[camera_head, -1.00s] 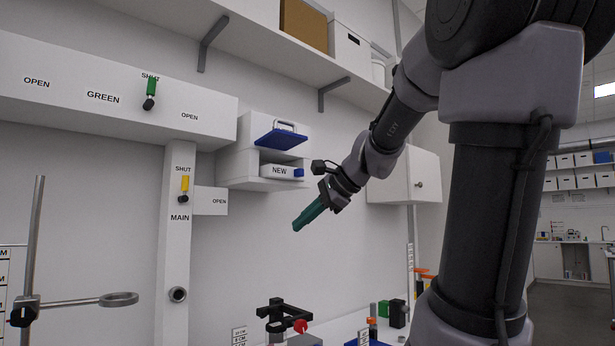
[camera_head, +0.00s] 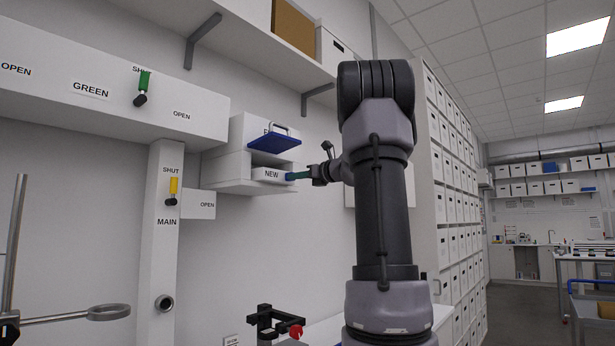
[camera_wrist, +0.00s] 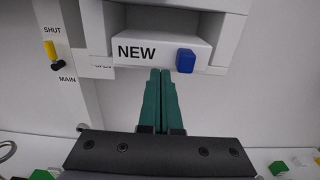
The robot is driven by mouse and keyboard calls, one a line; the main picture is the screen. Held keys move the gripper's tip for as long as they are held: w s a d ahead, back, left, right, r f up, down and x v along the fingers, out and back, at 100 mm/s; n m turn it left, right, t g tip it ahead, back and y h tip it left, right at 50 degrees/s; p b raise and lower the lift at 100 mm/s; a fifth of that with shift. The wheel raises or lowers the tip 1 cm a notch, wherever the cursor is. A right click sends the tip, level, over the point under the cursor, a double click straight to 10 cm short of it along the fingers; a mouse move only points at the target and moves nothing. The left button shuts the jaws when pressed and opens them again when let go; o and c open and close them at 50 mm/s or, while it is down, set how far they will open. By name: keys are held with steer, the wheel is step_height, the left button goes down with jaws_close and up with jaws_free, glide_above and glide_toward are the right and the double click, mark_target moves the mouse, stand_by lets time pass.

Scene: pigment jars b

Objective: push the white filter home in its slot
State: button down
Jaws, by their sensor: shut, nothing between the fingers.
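The white filter (camera_head: 270,175), marked NEW, sits in the slot of a white wall housing (camera_head: 225,172). In the wrist view the filter (camera_wrist: 150,50) stands out somewhat from the slot, with a blue knob (camera_wrist: 186,60) on the right of its front. A blue flap (camera_head: 275,142) with a handle is raised above the slot. My gripper (camera_head: 291,176) is shut and empty, its teal fingers pointing at the filter's front. In the wrist view the fingertips (camera_wrist: 160,73) appear at the front's lower edge, left of the knob. I cannot tell whether they touch it.
A GREEN lever (camera_head: 142,88) and a yellow MAIN lever (camera_head: 172,190) are on white ducts to the left. A shelf (camera_head: 230,35) with boxes runs above. A ring stand (camera_head: 108,312) is at lower left, and a black clamp (camera_head: 270,320) stands below. Space before the housing is open.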

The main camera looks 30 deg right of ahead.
mark_target(280, 179)
steer(key=shift+x, duration=2.3)
steer(key=x, duration=0.6)
steer(key=shift+s, duration=0.1)
steer(key=shift+d, duration=0.1)
